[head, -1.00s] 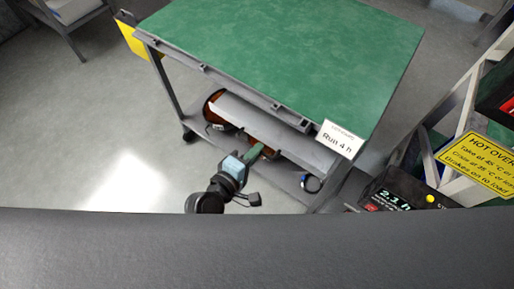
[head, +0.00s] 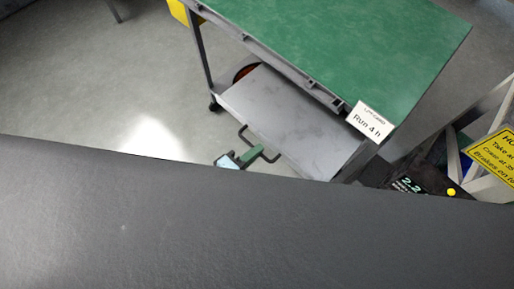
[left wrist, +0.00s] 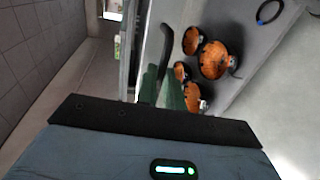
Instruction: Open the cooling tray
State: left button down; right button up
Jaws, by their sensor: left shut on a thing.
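The cooling tray (head: 295,110) is a flat grey tray under the cart's green top. It stands well out from the cart's near side in the head view. A dark bar handle (head: 240,134) runs along its outer edge. My left gripper (head: 258,152), with green fingers, is shut on this handle. In the left wrist view, the green fingers (left wrist: 161,88) close around the dark handle (left wrist: 164,50). Most of my left arm is hidden behind a dark surface in the head view. My right gripper is not in view.
Several brown round items (left wrist: 214,60) sit on a lower shelf (left wrist: 250,45). A rack with a yellow sign (head: 495,160) stands at right. Floor at left is clear.

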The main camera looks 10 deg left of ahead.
pick_arm(q)
jog(key=c, duration=1.8)
grip_release()
jog(key=shift+s, duration=0.1)
jog(key=v, duration=0.7)
jog(key=shift+s+a+b, duration=0.2)
jog(key=shift+s+b, duration=0.1)
jog(key=shift+b, duration=0.05)
